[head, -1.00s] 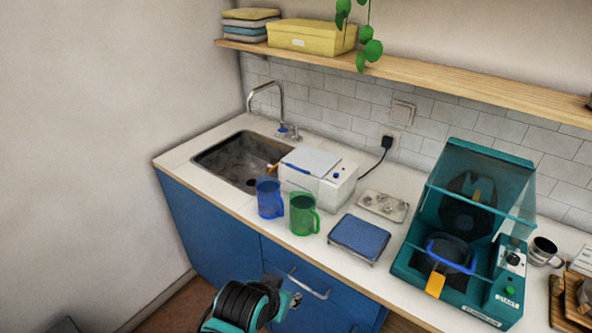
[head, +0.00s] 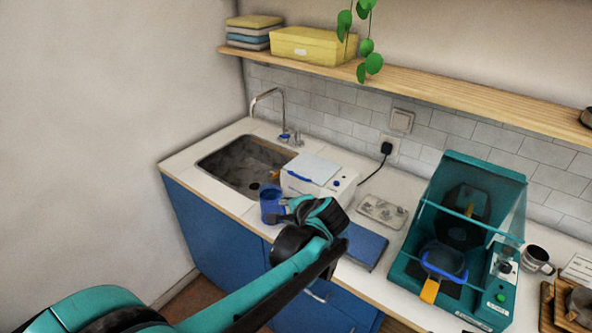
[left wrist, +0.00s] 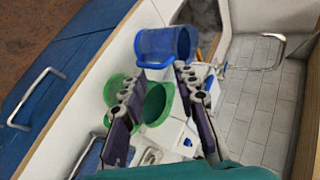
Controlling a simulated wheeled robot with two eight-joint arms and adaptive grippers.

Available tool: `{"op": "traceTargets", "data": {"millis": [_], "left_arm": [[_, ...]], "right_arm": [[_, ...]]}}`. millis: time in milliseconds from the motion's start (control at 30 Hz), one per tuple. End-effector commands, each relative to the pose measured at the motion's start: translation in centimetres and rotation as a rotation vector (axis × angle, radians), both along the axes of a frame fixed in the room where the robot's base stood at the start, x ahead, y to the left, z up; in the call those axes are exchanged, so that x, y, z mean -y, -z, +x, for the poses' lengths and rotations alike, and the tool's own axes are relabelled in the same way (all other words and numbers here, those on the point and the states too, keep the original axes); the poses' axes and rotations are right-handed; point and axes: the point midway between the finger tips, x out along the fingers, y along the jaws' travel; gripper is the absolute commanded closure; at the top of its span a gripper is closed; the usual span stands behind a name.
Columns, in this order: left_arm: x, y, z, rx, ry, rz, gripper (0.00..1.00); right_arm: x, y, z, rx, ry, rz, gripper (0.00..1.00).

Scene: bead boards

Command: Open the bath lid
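The bath is a white box (head: 347,188) on the counter beside the sink. Its pale blue-grey lid (head: 316,166) lies flat on top, with a blue handle (head: 298,176) along the edge nearest the sink. My left gripper (head: 286,210) is in front of the bath, beside the blue mug (head: 270,203), apart from the lid. In the left wrist view its two fingers (left wrist: 157,75) are spread, with the green mug (left wrist: 156,104) behind them. The bath is mostly hidden there. My left arm hides the green mug in the head view. My right gripper is not in view.
The sink (head: 232,170) with its tap (head: 268,97) is left of the bath. A blue-topped pad (head: 366,246) and a metal tray (head: 382,211) lie to the right. A teal machine (head: 412,265) stands further right. A wooden shelf (head: 430,84) runs above.

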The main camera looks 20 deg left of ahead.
Motion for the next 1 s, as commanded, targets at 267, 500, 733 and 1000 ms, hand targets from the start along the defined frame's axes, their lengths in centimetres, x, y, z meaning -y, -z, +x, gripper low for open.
{"op": "traceTargets", "data": {"millis": [267,500,733,1000], "left_arm": [[0.7,-0.9,8.2,-0.079,0.085,0.397,0.7],[2.0,-0.6,11.7,-0.12,0.109,0.626,0.7],[1.5,-0.3,12.9,-0.13,0.109,0.679,0.7],[-2.1,0.8,15.2,-0.13,0.11,0.676,0.7]], "right_arm": [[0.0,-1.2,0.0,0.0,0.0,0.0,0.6],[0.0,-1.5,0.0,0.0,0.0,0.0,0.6],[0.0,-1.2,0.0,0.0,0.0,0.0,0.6],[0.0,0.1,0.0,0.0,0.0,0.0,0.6]]}}
